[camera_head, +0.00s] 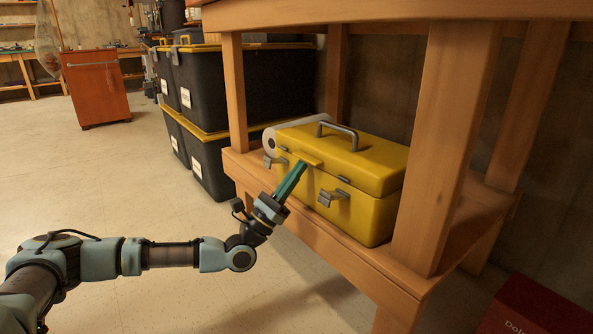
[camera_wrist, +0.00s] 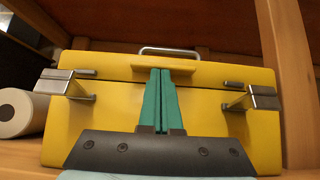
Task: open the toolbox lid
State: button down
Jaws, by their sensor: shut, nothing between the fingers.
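The yellow toolbox (camera_head: 352,205) stands on the lower shelf of a wooden workbench, and its front fills much of the wrist view (camera_wrist: 100,125). Its lid (camera_head: 345,155) is down, with a grey carry handle (camera_head: 338,135) on top. Two metal latches, left (camera_head: 275,161) and right (camera_head: 333,198), stick out from the front. A yellow lip (camera_wrist: 155,72) juts from the lid's front middle. My gripper (camera_head: 300,168) is shut and empty, its green fingertips at or just under this lip. I cannot tell whether they touch it.
The bench posts (camera_head: 450,150) stand right of the toolbox, and the bench top (camera_head: 390,10) overhangs it. A white paper roll (camera_wrist: 15,112) lies to its left. Stacked black bins (camera_head: 205,160) stand farther left. The floor in front is clear.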

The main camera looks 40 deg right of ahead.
jog(key=d+r+y+p, duration=0.5)
jog(key=r+p, duration=0.5)
jog(key=p, duration=1.7)
jog(key=d+r+y+p, duration=0.5)
jog(key=r+p, duration=0.5)
jog(key=p, duration=1.8)
jog(key=shift+s+d+r+t, duration=0.25)
jog(key=shift+s+r+t, duration=0.05)
jog(key=shift+r, duration=0.05)
jog(key=shift+p, duration=0.3)
jog(key=shift+f, duration=0.1)
